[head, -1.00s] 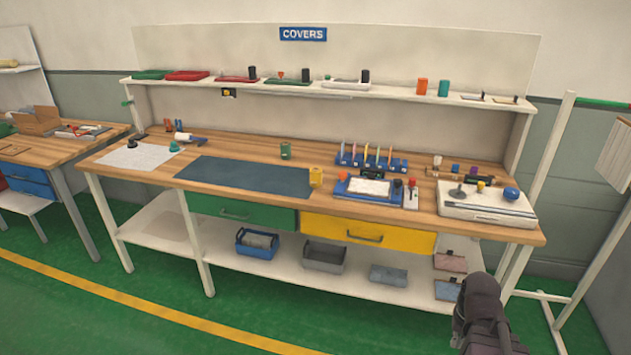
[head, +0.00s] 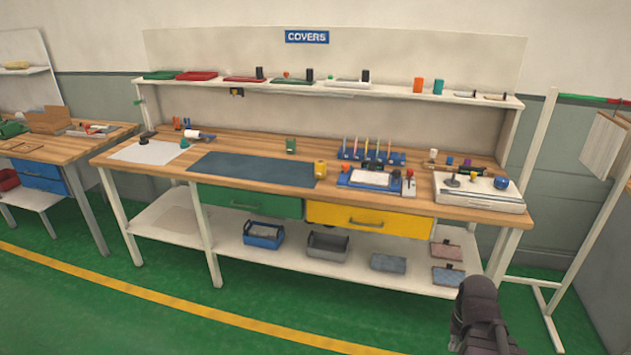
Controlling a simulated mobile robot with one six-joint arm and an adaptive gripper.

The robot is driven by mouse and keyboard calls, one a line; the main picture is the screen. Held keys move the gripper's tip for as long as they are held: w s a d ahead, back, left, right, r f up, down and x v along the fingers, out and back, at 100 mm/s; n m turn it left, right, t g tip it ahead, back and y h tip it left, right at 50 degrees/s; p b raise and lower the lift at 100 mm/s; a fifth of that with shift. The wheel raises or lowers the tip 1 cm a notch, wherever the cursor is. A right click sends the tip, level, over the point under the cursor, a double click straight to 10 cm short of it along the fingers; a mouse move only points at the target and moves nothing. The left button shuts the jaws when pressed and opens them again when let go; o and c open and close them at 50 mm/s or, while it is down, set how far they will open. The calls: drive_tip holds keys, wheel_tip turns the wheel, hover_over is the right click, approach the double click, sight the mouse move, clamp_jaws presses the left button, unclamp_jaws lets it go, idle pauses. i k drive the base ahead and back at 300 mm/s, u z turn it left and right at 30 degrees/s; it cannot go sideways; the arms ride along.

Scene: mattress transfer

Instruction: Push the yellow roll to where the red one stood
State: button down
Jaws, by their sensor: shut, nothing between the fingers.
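The yellow roll (head: 320,169) stands upright on the wooden bench (head: 400,203), at the right end of the dark blue mat (head: 250,169) and left of the blue tray (head: 345,184). I cannot make out a red roll standing on the bench, nor a mark for its place. A green roll (head: 291,146) stands behind the mat. My gripper (head: 478,290) shows dark at the lower right, in front of the bench and far from the yellow roll. It is shut and empty; its fingertips are hard to make out.
A rack of coloured pens (head: 372,155) stands behind the tray. A white device (head: 478,193) fills the bench's right end. A white sheet (head: 148,151) lies at the left. The upper shelf (head: 300,88) holds covers and rolls. Green floor in front is clear.

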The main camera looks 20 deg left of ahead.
sight(321, 164)
drive_tip(key=z, duration=0.25)
drive_tip(key=k, duration=0.2)
drive_tip(key=u, duration=2.55)
drive_tip(key=i, duration=1.8)
